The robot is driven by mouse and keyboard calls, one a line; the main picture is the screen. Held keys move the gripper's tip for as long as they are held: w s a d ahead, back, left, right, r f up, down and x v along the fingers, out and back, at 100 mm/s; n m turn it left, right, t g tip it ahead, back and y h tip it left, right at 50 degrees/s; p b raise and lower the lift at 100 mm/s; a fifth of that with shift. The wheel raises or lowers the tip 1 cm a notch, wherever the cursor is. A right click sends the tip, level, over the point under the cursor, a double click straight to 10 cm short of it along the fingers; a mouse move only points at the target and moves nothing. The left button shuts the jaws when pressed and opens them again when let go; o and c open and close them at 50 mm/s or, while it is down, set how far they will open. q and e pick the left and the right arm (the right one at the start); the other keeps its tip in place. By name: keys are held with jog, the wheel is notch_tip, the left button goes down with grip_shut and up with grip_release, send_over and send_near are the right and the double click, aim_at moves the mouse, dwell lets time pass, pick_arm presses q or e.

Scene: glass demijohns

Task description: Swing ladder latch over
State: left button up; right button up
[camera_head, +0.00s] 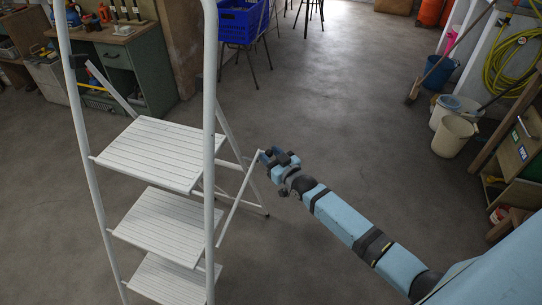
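A white folding ladder (160,153) with slatted steps stands unfolded on the left. A thin white bar (240,198) slants up on its right side, with its upper end close to my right gripper (269,158). I cannot tell whether this bar is the latch, and no other part is clearly recognisable as one. My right arm reaches in from the lower right, and its blue and dark gripper is small beside the ladder. I cannot tell whether its fingers are open or shut, or whether they touch the bar. My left gripper is not in view.
A green workbench (122,60) with bottles stands behind the ladder at left. A blue crate (242,20) is on a stand at the back. Buckets (453,132), a broom (440,65) and a wooden shelf unit (515,150) line the right side. The middle floor (345,100) is clear.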

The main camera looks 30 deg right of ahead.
grip_shut()
jog(key=shift+r, duration=0.35)
jog(key=s+a+r+n+t+p, duration=0.1)
jog(key=s+a+r+n+p, duration=0.15)
jog(key=r, duration=0.25)
jog(key=s+a+r+n+t+y+p, duration=0.1)
jog(key=r+p, duration=0.2)
jog(key=r, duration=0.1)
jog(key=s+a+r+n+t+p, duration=0.1)
jog(key=r+n+p, duration=0.1)
jog(key=r, duration=0.3)
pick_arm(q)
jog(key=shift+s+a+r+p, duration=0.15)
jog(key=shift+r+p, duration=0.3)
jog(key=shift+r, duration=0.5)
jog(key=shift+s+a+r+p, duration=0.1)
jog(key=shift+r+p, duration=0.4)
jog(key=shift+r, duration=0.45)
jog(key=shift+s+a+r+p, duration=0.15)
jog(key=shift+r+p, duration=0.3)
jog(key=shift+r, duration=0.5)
pick_arm(e)
jog(key=s+a+r+n+t+y, duration=0.1)
jog(key=s+a+r+n+y, duration=0.4)
jog(key=s+a+r+n, duration=0.3)
jog(key=shift+s+a+r+y, duration=0.15)
jog(key=shift+s+a+y, duration=0.3)
jog(key=shift+a, duration=0.95)
jog(key=shift+s+n, duration=0.15)
jog(key=shift+n, duration=0.1)
